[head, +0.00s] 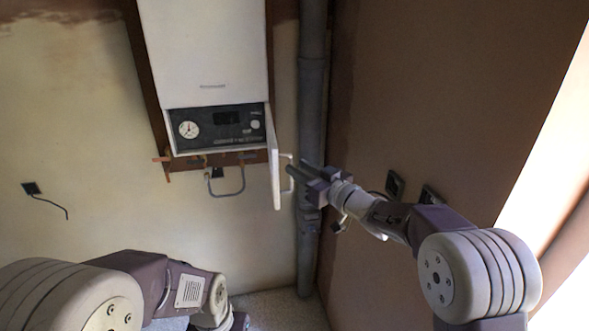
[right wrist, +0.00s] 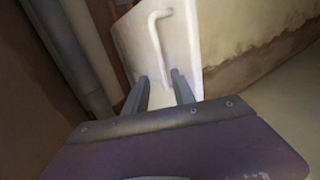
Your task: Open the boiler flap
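The white boiler (head: 203,50) hangs on the wall, with a dark control panel (head: 215,128) in its lower part. The boiler flap (head: 275,165) stands swung out at the panel's right side, seen nearly edge-on, and the panel is uncovered. The flap's white bar handle (head: 289,172) faces right. My right gripper (head: 290,176) is at the handle.
A grey vertical pipe (head: 311,110) runs down the corner just behind my right gripper. Copper pipes and a grey hose (head: 228,194) hang below the boiler. Dark sockets (head: 395,184) sit on the brown right wall. A cable outlet (head: 31,188) is on the left wall.

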